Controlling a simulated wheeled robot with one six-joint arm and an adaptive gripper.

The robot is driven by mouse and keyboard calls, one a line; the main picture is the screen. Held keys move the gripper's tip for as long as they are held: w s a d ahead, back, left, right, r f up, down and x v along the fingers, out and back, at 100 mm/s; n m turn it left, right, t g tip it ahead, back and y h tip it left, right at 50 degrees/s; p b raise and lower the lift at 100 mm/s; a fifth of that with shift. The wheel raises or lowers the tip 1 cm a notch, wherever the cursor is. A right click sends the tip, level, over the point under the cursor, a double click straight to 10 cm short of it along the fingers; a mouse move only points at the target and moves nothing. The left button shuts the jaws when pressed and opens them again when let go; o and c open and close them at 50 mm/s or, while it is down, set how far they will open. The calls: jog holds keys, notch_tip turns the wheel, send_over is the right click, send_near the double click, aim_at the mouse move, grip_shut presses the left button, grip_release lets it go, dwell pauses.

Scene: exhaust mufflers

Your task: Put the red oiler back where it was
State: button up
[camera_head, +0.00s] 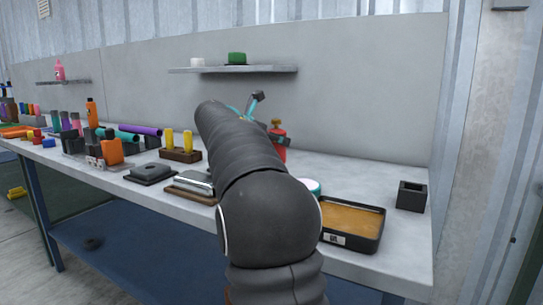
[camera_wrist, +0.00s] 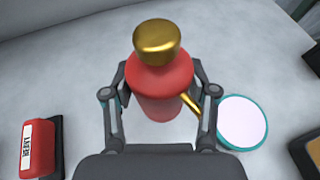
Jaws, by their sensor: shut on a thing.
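The red oiler (camera_wrist: 160,82) has a red body, a brass-coloured cap and a brass spout. It stands between the two fingers of my gripper (camera_wrist: 160,88) in the wrist view, and the fingers are closed on its sides. In the head view the red oiler (camera_head: 279,145) shows just right of my arm, near the back of the grey workbench (camera_head: 350,176). My arm hides part of it there. I cannot tell whether its base touches the bench.
A round white disc with a teal rim (camera_wrist: 242,121) lies close right of the oiler. A red labelled block (camera_wrist: 38,148) is at left. A black tray with an amber bottom (camera_head: 350,222) and a black square holder (camera_head: 411,196) stand at right. A shelf (camera_head: 270,69) hangs behind.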

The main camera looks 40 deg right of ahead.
jog(key=shift+w+a+f, duration=0.35)
jog(key=shift+f, duration=1.9)
jog(key=shift+f, duration=0.2)
jog(key=o, duration=1.4)
jog(key=shift+c, duration=0.2)
jog(key=shift+r, duration=0.1)
jog(key=shift+a+r, duration=0.2)
jog(key=v, duration=1.1)
jog(key=shift+a, duration=0.25)
jog(key=shift+s, duration=0.1)
